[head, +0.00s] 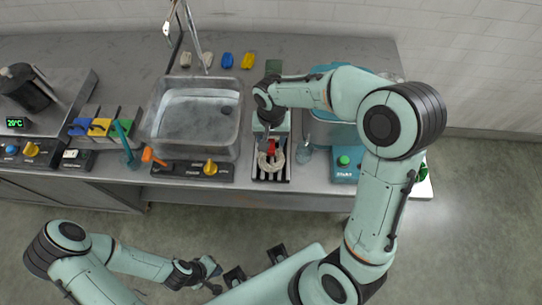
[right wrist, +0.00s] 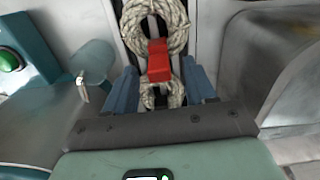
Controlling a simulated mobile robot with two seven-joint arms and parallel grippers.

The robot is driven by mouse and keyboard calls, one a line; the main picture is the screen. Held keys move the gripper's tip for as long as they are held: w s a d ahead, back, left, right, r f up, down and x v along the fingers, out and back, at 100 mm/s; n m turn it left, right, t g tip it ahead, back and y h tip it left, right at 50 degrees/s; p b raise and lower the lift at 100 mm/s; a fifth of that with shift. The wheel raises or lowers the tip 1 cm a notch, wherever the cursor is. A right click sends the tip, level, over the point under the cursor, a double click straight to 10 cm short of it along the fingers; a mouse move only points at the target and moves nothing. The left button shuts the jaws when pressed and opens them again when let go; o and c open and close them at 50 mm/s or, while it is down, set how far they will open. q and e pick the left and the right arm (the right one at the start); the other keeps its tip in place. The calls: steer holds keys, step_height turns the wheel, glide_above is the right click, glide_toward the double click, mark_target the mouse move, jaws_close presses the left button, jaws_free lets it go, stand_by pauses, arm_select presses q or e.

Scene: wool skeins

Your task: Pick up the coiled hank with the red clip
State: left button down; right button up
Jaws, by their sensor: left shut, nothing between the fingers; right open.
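The coiled hank (head: 278,163) is pale cream rope with a red clip (head: 271,147). It lies on a dark slotted rack at the counter's front edge. In the right wrist view the hank (right wrist: 178,40) runs up and down the middle, with the red clip (right wrist: 159,62) across it. My right gripper (head: 267,141) is over the hank, and part of the hank is hidden by it. In the right wrist view its blue fingers (right wrist: 160,84) are open, one on each side of the hank's lower part below the clip. My left gripper (head: 212,268) is shut and empty, away from the counter.
A metal sink (head: 193,148) is left of the rack. Several coloured pieces, one blue (head: 227,60), lie behind the sink.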

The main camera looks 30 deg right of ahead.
steer(key=shift+f, duration=0.7)
jaws_close()
steer(key=shift+r, duration=0.1)
